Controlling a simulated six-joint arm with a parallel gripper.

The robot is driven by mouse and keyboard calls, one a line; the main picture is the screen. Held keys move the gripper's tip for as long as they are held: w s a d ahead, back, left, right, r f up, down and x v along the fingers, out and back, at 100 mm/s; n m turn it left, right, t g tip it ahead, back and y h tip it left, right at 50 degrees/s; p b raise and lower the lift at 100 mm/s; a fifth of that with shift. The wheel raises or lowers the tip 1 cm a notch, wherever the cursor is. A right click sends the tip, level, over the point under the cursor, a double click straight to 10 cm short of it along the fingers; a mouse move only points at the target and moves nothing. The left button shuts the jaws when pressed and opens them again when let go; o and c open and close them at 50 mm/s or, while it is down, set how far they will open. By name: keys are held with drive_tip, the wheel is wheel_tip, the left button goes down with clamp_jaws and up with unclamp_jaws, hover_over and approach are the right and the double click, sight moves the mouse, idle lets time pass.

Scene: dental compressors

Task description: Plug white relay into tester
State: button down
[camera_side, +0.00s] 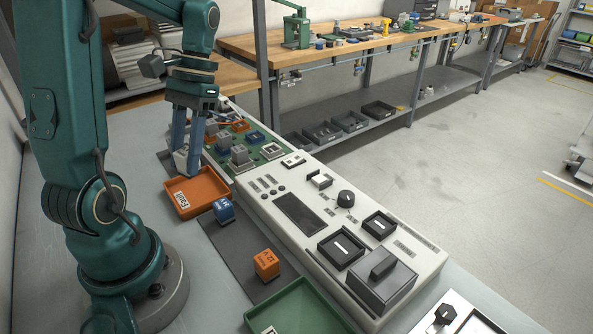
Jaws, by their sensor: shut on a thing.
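My gripper (187,170) points down at the left end of the tester, just behind the orange tray. Its blue-grey fingers are shut on a small pale thing that fits the white relay. The fingers hide most of it, so its shape and its height above the surface cannot be told. The tester (262,212) is a long beige console with a dark screen, a black knob and a white block on top. Two black square sockets, one nearer (341,250) and one farther (380,224), sit towards its right end, beside a dark grey lidded block (380,282).
An orange tray (199,191) labelled "Fault" lies below my gripper. A blue relay (223,211) and an orange relay (266,264) stand on a dark mat before the tester. A green tray (300,309) is at the front. A green board (222,166) holds several relays.

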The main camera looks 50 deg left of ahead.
drive_tip(key=w+d+r+n+t+h, duration=0.1)
drive_tip(key=w+d+n+t+h, duration=0.1)
drive_tip(key=w+d+n, duration=0.75)
drive_tip(key=w+d+r+n+t+h, duration=0.15)
drive_tip(key=w+d+n, duration=0.4)
drive_tip(key=w, duration=0.65)
drive_tip(key=shift+m+t+y, duration=0.25)
drive_tip(key=shift+m+y, duration=0.1)
drive_tip(key=shift+m, duration=0.35)
drive_tip(key=shift+w+d+f, duration=0.1)
drive_tip(key=shift+d+f, duration=1.15)
drive_tip(key=shift+d, duration=0.3)
drive_tip(key=shift+w+d+f, duration=0.1)
drive_tip(key=shift+d+f, duration=1.1)
drive_tip(key=shift+d, duration=0.4)
drive_tip(key=shift+w+d+f, duration=0.1)
drive_tip(key=shift+d+f, duration=1.15)
drive_tip(key=shift+d, duration=0.3)
